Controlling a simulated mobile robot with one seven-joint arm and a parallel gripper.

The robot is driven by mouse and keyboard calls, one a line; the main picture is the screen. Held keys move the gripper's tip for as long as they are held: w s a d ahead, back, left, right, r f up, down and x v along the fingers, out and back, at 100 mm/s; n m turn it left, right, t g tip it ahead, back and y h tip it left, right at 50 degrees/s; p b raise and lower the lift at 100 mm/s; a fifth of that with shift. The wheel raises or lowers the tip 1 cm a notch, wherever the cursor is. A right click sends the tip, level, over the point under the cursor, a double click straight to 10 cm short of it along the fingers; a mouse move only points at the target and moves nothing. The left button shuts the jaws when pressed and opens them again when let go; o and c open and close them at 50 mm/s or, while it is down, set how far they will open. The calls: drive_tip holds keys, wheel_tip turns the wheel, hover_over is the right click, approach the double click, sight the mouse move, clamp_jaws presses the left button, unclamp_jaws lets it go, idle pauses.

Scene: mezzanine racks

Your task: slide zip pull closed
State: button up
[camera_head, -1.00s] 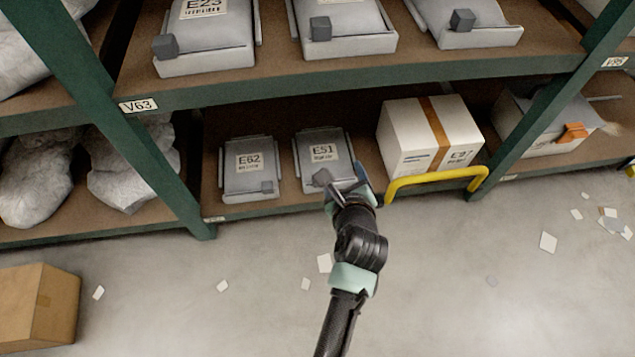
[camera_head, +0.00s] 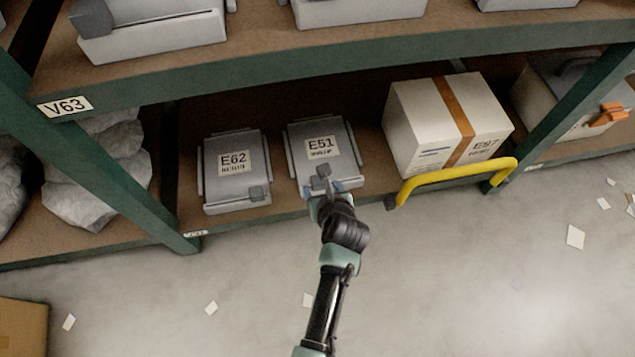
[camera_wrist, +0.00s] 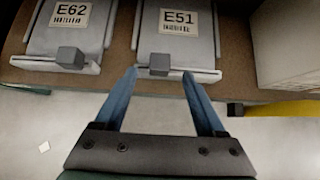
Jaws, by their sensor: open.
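The grey case labelled E51 (camera_head: 318,152) lies on the lower shelf. Its small dark grey block, which looks like the zip pull (camera_wrist: 160,62), sits at the case's front edge. In the wrist view my gripper (camera_wrist: 159,74) is open, with its blue fingers on either side of that block's position; I cannot tell whether they touch anything. In the head view the gripper (camera_head: 325,188) covers part of the case's front.
A white box labelled E97 (camera_head: 425,130) stands right of E51. A yellow rail (camera_head: 460,176) sticks out below it at the shelf edge. The upper shelf edge (camera_head: 330,65) runs above. Paper scraps lie on the otherwise open floor (camera_head: 450,290).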

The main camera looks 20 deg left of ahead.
sight(318, 180)
drive_tip(key=b+x, duration=0.3)
drive_tip(key=x, duration=0.2)
drive_tip(key=shift+w+a+f+b, duration=0.1)
drive_tip(key=shift+f+b, duration=0.15)
drive_tip(key=shift+b, duration=0.15)
drive_tip(key=shift+b+x, duration=0.65)
drive_tip(key=shift+x, duration=0.2)
drive_tip(key=shift+w+r, duration=0.1)
drive_tip(key=shift+r, duration=0.05)
clamp_jaws()
